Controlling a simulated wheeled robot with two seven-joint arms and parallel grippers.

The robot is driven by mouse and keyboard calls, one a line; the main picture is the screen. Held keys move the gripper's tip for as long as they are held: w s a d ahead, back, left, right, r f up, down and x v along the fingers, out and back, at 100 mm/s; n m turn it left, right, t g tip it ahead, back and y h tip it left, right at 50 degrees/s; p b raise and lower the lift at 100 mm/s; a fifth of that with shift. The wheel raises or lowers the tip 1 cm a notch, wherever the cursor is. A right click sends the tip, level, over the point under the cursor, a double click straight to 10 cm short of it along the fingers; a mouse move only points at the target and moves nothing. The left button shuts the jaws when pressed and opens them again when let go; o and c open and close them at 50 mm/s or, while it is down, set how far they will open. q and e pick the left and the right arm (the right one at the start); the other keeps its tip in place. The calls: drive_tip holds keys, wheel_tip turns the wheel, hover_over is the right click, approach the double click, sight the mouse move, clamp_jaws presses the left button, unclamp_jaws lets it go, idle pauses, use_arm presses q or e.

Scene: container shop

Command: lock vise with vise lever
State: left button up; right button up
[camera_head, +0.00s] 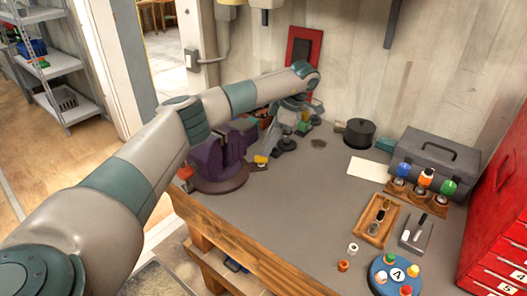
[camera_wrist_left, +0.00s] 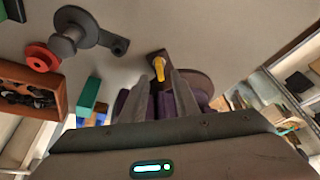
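The purple vise (camera_head: 218,162) stands at the left end of the grey workbench, partly hidden by my left arm. A yellow lever (camera_head: 261,160) shows at its right side. In the left wrist view, the yellow lever (camera_wrist_left: 159,69) lies just beyond the fingertips, near a brown-grey block of the vise; purple vise body (camera_wrist_left: 188,100) shows behind the fingers. My left gripper (camera_wrist_left: 160,85) has its two fingers apart, with nothing seen between them. In the head view it points down toward the vise and is partly hidden. My right gripper is in neither view.
A black round pot (camera_head: 359,133), a grey toolbox (camera_head: 440,160) and a wooden tray (camera_head: 377,221) stand on the bench to the right. A red cabinet (camera_head: 505,215) is at the right edge. The middle of the workbench (camera_head: 290,215) is clear.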

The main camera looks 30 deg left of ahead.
sight(261, 160)
use_arm(q)
drive_tip(key=shift+p+x, duration=0.5)
drive_tip(key=shift+x, duration=1.55)
clamp_jaws()
